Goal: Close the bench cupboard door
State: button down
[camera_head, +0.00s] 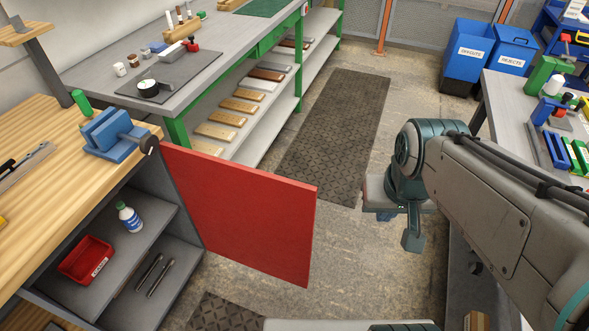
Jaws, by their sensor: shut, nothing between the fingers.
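The red cupboard door (245,215) stands wide open, swung out from the right side of the wooden bench (60,130). Its free edge points to the right over the floor. The cupboard interior (160,225) is exposed, with a red bin (86,260) and a white bottle (130,218) on its upper shelf. My gripper (412,242) hangs at the end of my arm, to the right of the door's free edge and apart from it. It points down, shut and empty. The door's handle is not visible from here.
A blue vise (117,138) sits on the bench corner above the door's hinge side. A grey-topped green bench (200,70) with shelved boards stands behind. Blue bins (470,50) and another worktable (510,115) are at right. A dark mat (335,130) lies on the open floor.

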aim_at(261, 221)
jog(key=k, duration=1.05)
jog(key=u, duration=0.6)
jog(key=i, duration=1.5)
jog(key=z, duration=0.65)
